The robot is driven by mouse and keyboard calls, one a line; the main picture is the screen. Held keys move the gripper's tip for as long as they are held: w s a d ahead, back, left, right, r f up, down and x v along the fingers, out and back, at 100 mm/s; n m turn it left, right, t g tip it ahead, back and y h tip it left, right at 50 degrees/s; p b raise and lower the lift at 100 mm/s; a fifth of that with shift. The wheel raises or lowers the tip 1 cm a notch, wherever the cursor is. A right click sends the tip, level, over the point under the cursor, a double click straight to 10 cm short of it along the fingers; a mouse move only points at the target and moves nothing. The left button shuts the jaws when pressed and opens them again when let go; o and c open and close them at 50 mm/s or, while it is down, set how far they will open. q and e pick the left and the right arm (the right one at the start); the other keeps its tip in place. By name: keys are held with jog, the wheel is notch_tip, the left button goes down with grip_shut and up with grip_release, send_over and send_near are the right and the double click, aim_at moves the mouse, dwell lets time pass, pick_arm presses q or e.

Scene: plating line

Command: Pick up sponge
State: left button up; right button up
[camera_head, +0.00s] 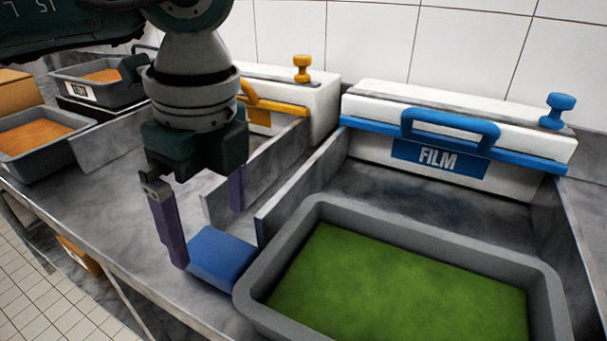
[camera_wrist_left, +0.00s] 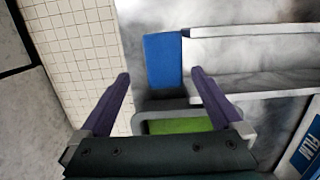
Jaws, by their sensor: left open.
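The sponge (camera_head: 222,258) is a blue block lying on the metal counter, just left of the grey tray with green contents. In the left wrist view the blue sponge (camera_wrist_left: 163,60) shows ahead, between the lines of the two fingers. My left gripper (camera_head: 208,237) is open and points down above the sponge, with its purple fingers apart. One finger shows at the left of the sponge and the other behind it. I cannot tell whether they touch it. The gripper also shows in the left wrist view (camera_wrist_left: 160,74). My right gripper is not in view.
A grey tray (camera_head: 400,237) with green contents stands close right of the sponge. An upright metal divider (camera_head: 300,187) rises behind the sponge. A white FILM dispenser (camera_head: 368,140) with a blue handle stands at the back. Grey trays (camera_head: 75,149) with orange contents stand at left.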

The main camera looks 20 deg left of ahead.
aim_at(219, 250)
pick_arm(q)
jog(key=f, duration=0.6)
jog(key=shift+w+a, duration=0.3)
jog(key=shift+w, duration=0.05)
jog(key=shift+r, duration=0.1)
jog(key=shift+c, duration=0.4)
jog(key=c, duration=1.2)
